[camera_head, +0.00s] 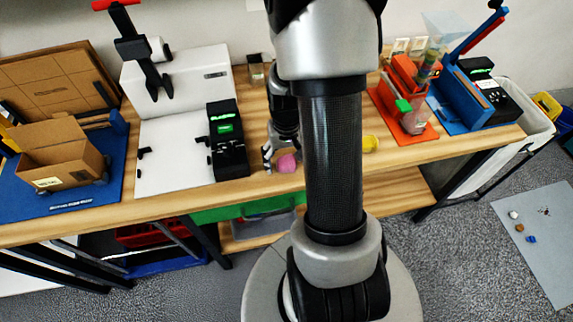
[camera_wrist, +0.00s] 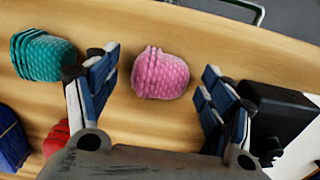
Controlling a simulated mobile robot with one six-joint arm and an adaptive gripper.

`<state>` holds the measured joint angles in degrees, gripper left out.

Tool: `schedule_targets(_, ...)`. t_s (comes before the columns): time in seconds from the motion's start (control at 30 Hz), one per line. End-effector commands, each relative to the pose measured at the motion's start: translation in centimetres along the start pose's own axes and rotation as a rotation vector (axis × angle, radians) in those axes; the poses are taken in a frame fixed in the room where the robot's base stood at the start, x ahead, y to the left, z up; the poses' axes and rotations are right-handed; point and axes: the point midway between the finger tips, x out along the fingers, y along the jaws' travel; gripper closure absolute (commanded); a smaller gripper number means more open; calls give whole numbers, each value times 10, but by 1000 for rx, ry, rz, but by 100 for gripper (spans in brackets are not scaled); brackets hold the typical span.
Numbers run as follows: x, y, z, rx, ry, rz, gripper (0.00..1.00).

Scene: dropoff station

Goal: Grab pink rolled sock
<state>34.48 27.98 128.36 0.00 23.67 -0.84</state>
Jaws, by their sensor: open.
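The pink rolled sock (camera_wrist: 160,74) lies on the wooden table (camera_wrist: 125,117) in the wrist view, with a ribbed cuff on its left side. In the head view the sock (camera_head: 287,163) is near the table's front edge, beside my gripper (camera_head: 279,160), and my arm hides part of the area around it. In the wrist view my gripper (camera_wrist: 157,92) is open, with one finger to the left of the sock and one to the right. Both fingers appear apart from the sock, and nothing is held.
A teal rolled sock (camera_wrist: 43,56) lies left of my left finger. A red item (camera_wrist: 56,137) and a blue item (camera_wrist: 10,138) are at lower left. A black device (camera_wrist: 283,112) stands close to my right finger; it also shows in the head view (camera_head: 228,140).

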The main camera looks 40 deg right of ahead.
Motion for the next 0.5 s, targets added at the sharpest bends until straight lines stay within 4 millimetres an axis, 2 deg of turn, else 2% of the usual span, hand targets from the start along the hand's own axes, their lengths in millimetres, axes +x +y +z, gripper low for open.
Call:
schedule_targets(0.1, -1, 0, 0, 0, 0, 0, 26)
schedule_targets(0.5, -1, 0, 0, 0, 0, 0, 53)
